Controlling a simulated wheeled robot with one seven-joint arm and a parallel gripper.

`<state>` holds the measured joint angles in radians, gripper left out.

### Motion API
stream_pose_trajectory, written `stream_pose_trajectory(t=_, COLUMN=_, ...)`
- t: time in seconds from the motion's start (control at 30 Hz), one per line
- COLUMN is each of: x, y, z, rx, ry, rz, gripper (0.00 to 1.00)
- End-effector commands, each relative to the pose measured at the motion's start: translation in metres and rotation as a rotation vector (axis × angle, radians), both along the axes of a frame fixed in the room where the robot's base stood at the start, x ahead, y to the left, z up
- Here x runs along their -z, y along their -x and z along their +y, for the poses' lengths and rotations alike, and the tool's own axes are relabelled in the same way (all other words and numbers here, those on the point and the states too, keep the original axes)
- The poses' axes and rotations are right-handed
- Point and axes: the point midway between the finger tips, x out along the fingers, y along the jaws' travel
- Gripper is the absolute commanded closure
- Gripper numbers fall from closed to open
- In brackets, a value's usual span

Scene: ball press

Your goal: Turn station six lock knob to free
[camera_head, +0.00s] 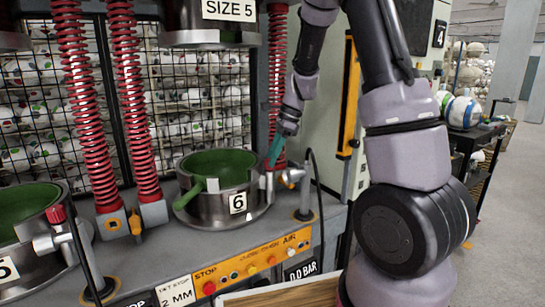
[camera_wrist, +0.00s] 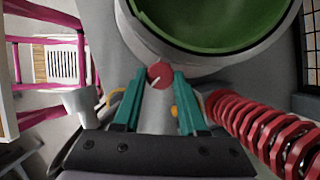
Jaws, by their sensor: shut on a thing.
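The station six pot (camera_head: 212,200) is a steel bowl with a green lining and a "6" label. Its green lining also shows at the top of the wrist view (camera_wrist: 215,22). A round red lock knob (camera_wrist: 160,75) with a pale mark line sits just outside the pot rim. My gripper (camera_wrist: 159,76) has teal fingers closed on the two sides of this knob. In the head view my gripper (camera_head: 273,160) reaches down to the right side of the pot, and the knob is hidden or too small to make out.
A red coil spring (camera_wrist: 265,130) stands close beside my gripper. The station five pot (camera_head: 28,225) with its own red knob (camera_head: 56,213) is at left. A control panel (camera_head: 245,265) with buttons runs along the front. A black hose (camera_head: 316,180) rises at right.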

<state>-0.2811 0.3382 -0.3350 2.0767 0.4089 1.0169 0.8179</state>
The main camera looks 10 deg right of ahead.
Motion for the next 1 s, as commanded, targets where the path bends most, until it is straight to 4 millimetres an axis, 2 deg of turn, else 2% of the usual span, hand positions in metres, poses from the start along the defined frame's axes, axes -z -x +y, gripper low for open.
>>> stream_pose_trajectory(t=0.5, x=-0.0007, y=-0.0044, z=0.0, rx=-0.375, ry=0.0, rz=-0.002, gripper=1.0)
stream_pose_trajectory(t=1.0, x=-0.0007, y=-0.0051, z=0.0006, rx=-0.51, ry=0.0, rz=-0.001, gripper=1.0)
